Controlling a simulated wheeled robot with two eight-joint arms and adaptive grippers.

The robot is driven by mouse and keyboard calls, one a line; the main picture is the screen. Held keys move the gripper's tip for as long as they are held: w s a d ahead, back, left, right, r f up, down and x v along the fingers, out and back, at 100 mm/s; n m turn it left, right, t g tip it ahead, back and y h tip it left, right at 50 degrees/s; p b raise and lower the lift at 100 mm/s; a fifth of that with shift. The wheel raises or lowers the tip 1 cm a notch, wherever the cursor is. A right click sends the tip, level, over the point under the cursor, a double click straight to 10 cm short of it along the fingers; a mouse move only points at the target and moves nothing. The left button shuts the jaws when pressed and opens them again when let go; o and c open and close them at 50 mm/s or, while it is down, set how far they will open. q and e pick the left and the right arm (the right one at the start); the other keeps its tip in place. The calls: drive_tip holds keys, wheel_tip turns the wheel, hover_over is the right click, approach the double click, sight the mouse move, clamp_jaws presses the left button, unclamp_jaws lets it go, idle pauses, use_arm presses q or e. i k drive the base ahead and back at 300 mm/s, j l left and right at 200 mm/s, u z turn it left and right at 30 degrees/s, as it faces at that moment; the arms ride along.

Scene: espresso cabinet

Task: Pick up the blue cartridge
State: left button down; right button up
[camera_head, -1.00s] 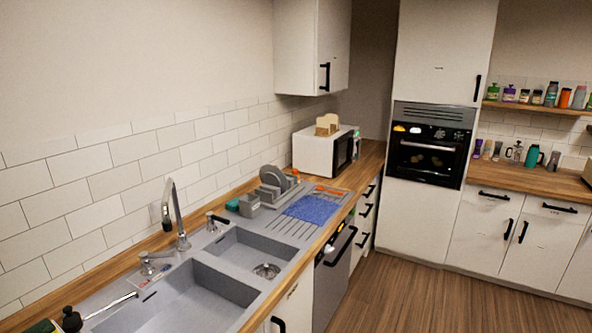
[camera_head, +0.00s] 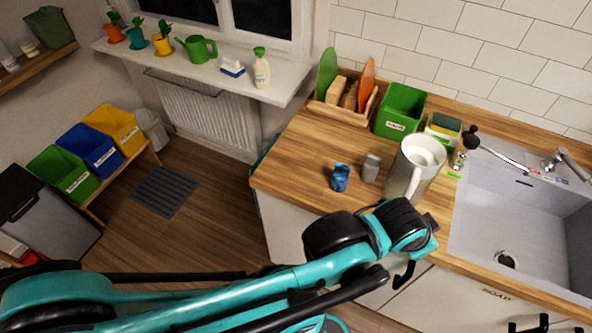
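The blue cartridge (camera_head: 340,177) is a small, dark blue block standing on the wooden counter near its front edge. A similar grey cartridge (camera_head: 371,167) stands just to its right, apart from it. My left arm comes in from the left and crosses the lower picture in front of the counter. Its end, with the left gripper (camera_head: 431,222) mostly hidden behind the arm, lies to the right of and below the blue cartridge, not touching it. Its fingers cannot be made out clearly. My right gripper is not in view.
A large white-grey jug (camera_head: 414,167) stands right of the grey cartridge. Behind are a green box (camera_head: 400,110) and a wooden rack (camera_head: 343,112) with boards. The sink (camera_head: 520,215) is at right. The counter left of the blue cartridge is clear.

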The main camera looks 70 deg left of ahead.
sight(342, 173)
drive_tip(key=i+j+u, duration=0.1)
drive_tip(key=u, duration=1.75)
drive_tip(key=j+z, duration=0.1)
drive_tip(key=z, duration=1.9)
drive_tip(key=u, duration=2)
